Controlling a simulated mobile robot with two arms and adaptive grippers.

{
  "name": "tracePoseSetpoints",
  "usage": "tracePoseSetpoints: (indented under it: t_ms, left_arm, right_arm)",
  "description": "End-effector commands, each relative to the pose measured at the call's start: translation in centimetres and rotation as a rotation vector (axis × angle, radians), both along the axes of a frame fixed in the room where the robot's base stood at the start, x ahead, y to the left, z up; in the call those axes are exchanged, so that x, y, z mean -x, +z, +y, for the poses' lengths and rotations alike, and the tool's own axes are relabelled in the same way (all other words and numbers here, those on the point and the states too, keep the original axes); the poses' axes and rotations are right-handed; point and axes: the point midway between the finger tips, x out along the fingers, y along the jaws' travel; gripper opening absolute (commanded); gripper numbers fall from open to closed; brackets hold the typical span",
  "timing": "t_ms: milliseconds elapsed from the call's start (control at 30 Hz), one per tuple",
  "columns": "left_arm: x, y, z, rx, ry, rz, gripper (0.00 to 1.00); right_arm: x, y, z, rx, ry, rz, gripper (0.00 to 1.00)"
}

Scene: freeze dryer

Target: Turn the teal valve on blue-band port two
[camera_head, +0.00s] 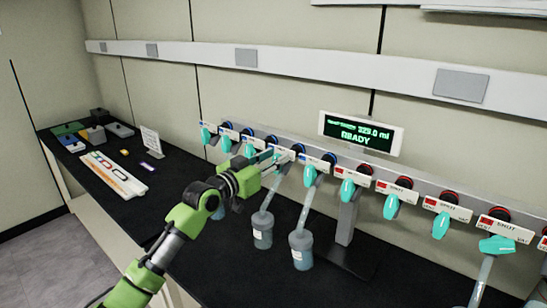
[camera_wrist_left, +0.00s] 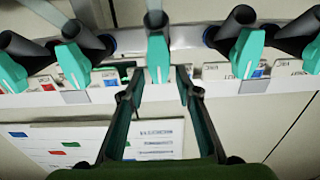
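A row of teal valves runs along the wall manifold (camera_head: 400,187), blue-band ports on the left and red-band ports on the right. Port numbers are too small to read, so I cannot tell which is port two. My left gripper (camera_head: 277,157) is at the blue-band part of the row in the head view. In the left wrist view, the left gripper (camera_wrist_left: 158,82) is open, its two fingers pointing at a teal valve (camera_wrist_left: 158,58) that lies between the fingertips. A gap shows on each side of the valve. My right gripper is not in view.
Neighbouring teal valves (camera_wrist_left: 248,52) (camera_wrist_left: 74,65) stand close on both sides. Flasks (camera_head: 301,250) hang below some ports. A display (camera_head: 360,132) reading READY stands above the manifold. The black counter (camera_head: 180,190) holds a white tray (camera_head: 113,174) and small boxes at left.

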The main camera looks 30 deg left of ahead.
Motion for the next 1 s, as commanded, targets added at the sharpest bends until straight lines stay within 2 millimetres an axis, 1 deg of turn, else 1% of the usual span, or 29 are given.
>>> tracePoseSetpoints:
  t_ms: [33, 67, 100, 167, 467, 633, 767, 1000]
  left_arm:
    - [0.0, 0.0, 0.0, 0.000, 0.000, 0.000, 0.31]
    - [0.0, 0.0, 0.0, 0.000, 0.000, 0.000, 0.25]
    - [0.0, 0.0, 0.0, 0.000, 0.000, 0.000, 0.15]
    - [0.0, 0.0, 0.0, 0.000, 0.000, 0.000, 0.00]
    - [0.0, 0.0, 0.0, -0.011, 0.000, 0.000, 0.00]
    - [0.0, -0.1, -0.1, -0.061, 0.000, -0.004, 0.00]
    - [0.0, -0.2, -0.3, -0.137, -0.001, -0.010, 0.00]
    - [0.1, -0.3, -0.8, -0.341, -0.001, -0.026, 0.00]
  right_arm:
    - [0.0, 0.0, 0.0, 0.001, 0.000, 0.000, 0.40]
    - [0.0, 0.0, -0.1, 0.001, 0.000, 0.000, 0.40]
    - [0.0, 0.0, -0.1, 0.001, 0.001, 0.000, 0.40]
    - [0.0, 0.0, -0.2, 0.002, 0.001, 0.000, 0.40]
    - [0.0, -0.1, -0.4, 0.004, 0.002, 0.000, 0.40]
    - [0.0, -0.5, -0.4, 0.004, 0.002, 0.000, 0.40]
    - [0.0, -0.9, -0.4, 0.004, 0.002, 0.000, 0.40]
    - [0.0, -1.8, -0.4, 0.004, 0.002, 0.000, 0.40]
